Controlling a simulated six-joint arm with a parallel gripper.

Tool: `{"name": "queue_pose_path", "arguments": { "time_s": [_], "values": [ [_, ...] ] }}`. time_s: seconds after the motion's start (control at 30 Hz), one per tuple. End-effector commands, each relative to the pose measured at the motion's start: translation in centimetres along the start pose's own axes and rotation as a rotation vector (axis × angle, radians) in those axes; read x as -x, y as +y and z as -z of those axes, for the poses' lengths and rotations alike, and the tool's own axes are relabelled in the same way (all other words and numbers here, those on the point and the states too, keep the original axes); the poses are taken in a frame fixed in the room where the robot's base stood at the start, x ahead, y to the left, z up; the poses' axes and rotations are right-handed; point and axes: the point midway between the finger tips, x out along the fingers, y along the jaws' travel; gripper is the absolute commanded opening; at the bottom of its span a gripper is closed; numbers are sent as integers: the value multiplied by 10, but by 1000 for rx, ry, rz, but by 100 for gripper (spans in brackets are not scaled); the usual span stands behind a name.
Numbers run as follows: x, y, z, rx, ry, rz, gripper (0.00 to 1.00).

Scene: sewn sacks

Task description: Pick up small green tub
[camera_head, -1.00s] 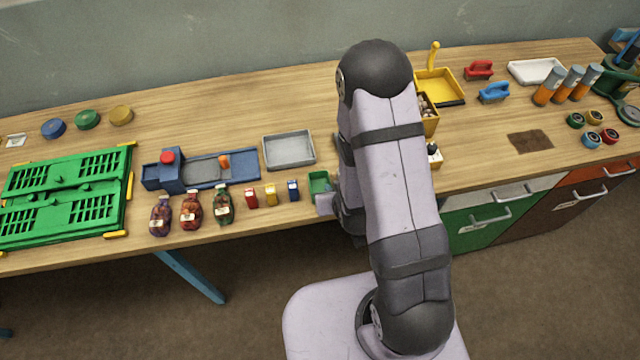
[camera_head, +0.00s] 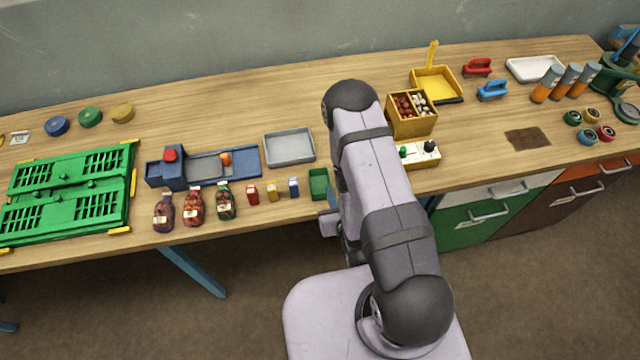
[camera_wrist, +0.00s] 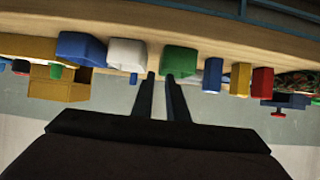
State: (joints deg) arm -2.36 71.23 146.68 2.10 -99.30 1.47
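The small green tub (camera_head: 318,184) stands near the front edge of the table, to the right of a row of small boxes and just left of my arm. In the wrist view the green tub (camera_wrist: 181,61) is ahead of the fingers, a little right of their centre line. My gripper (camera_wrist: 160,76) is open and empty, with a gap between its two fingers; the right fingertip overlaps the tub's left part in the picture. In the head view my gripper (camera_head: 328,222) is at the table's front edge, nearer to me than the tub, partly hidden by my arm.
Small blue (camera_head: 294,188), yellow (camera_head: 272,193) and red (camera_head: 252,194) boxes stand left of the tub. A grey tray (camera_head: 289,148) lies behind. In the wrist view, a white block (camera_wrist: 127,54) and a blue block (camera_wrist: 81,48) sit left of the tub.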

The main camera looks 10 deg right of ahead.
Motion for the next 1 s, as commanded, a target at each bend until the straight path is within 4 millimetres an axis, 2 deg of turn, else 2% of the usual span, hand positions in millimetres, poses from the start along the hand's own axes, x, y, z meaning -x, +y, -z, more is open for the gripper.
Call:
{"name": "queue_pose_path", "arguments": {
  "time_s": [0.3,0.67,0.83,1.0],
  "values": [
    [-18,0,-2,0,2,0,13],
    [-26,0,-2,0,2,0,13],
    [-52,0,-3,-1,6,-1,13],
    [-65,0,2,0,-1,-1,13]
  ]
}}
